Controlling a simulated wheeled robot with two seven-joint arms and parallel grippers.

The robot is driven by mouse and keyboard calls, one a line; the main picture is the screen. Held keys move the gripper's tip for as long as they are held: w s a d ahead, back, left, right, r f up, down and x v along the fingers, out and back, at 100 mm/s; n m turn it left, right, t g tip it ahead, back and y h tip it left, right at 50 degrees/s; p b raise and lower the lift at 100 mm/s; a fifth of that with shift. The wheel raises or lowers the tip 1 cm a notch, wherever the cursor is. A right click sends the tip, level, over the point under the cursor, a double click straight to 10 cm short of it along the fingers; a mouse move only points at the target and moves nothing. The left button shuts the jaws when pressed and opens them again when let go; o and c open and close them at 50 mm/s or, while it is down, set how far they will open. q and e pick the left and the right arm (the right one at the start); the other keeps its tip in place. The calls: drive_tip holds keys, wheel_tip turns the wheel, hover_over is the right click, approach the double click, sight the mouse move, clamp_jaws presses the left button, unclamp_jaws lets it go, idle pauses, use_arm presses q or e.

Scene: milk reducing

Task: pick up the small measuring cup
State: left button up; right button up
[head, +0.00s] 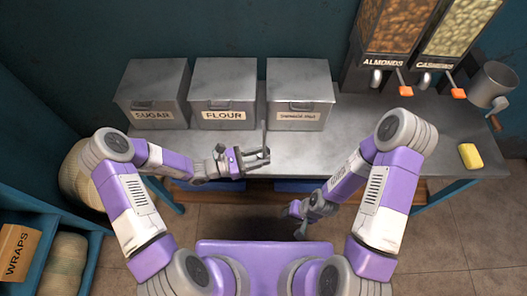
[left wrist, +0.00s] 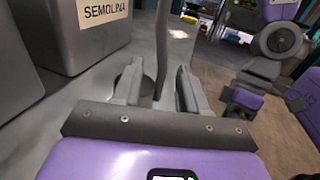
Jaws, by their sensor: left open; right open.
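A small grey metal measuring cup with a thin upright handle (head: 264,135) stands on the steel counter in front of the bins. In the left wrist view its handle (left wrist: 163,45) rises between my finger lines; the bowl is partly hidden behind the left finger. My left gripper (head: 266,157) is open at the counter's front edge, its fingers pointing right, close to the handle. The same gripper (left wrist: 160,88) shows its fingers apart around the handle's line; contact cannot be told. My right gripper (head: 299,228) hangs low in front of the counter, away from the cup.
Metal bins labelled sugar (head: 153,95), flour (head: 223,95) and semolina (head: 300,95) stand along the counter (head: 345,130). The counter's middle right is clear.

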use_arm(q)
drive_tip(key=x, duration=0.3)
drive_tip(key=shift+d+b, duration=0.25)
drive_tip(key=shift+b, duration=0.1)
clamp_jaws()
